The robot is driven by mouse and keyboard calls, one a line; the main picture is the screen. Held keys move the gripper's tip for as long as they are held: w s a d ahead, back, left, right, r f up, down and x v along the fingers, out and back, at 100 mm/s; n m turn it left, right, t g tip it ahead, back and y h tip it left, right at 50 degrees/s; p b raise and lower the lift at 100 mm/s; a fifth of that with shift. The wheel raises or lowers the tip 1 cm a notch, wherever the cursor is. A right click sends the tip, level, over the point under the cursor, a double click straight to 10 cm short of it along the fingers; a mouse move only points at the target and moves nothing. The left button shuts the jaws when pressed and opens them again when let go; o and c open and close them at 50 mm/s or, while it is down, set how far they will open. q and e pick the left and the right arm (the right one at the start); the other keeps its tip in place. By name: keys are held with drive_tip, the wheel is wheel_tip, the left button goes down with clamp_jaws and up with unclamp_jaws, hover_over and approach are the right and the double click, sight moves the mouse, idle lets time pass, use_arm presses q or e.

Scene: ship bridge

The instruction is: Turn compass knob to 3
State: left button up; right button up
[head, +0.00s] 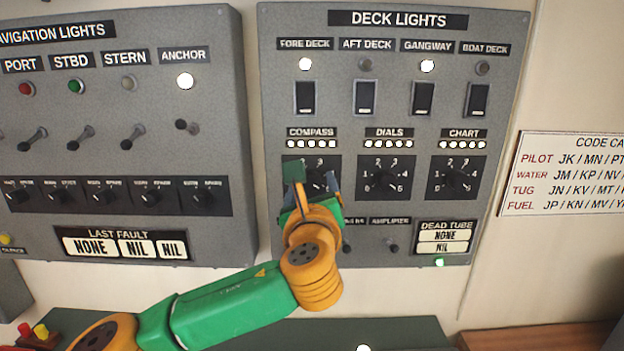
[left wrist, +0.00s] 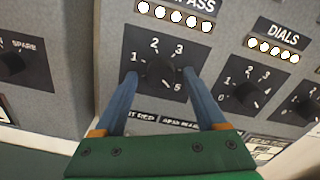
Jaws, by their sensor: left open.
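The compass knob (left wrist: 160,73) is a black rotary knob on a dark square plate, under the COMPASS label on the grey deck lights panel (head: 497,70). In the left wrist view the numerals 1, 2, 3 and 5 show around it; which one it points to is unclear. In the head view my gripper partly covers its dial plate (head: 333,163). My left gripper (head: 312,180) is open, its two blue fingers at the left and right of the knob in the left wrist view (left wrist: 159,75). Contact with the knob cannot be told. My right gripper is out of view.
The dials knob (head: 387,183) and chart knob (head: 458,183) sit to the right on the same panel. Small toggles (head: 392,245) lie below. The navigation lights panel (head: 222,130) is at the left, with a gap between the panels.

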use_arm(q)
drive_tip(key=shift+w+f, duration=0.1)
clamp_jaws()
drive_tip(key=n+b, duration=0.2)
drive_tip(key=n, duration=0.1)
drive_tip(key=shift+n, duration=0.4)
drive_tip(key=n+b, duration=0.2)
drive_tip(key=n, duration=0.3)
drive_tip(key=shift+d+b, duration=0.15)
drive_tip(key=shift+b, duration=0.25)
drive_tip(key=n+b, duration=0.1)
drive_tip(key=n, duration=0.4)
drive_tip(key=shift+n+b, duration=0.35)
drive_tip(key=shift+n, duration=0.05)
drive_tip(key=n+b, duration=0.1)
drive_tip(key=n, duration=0.4)
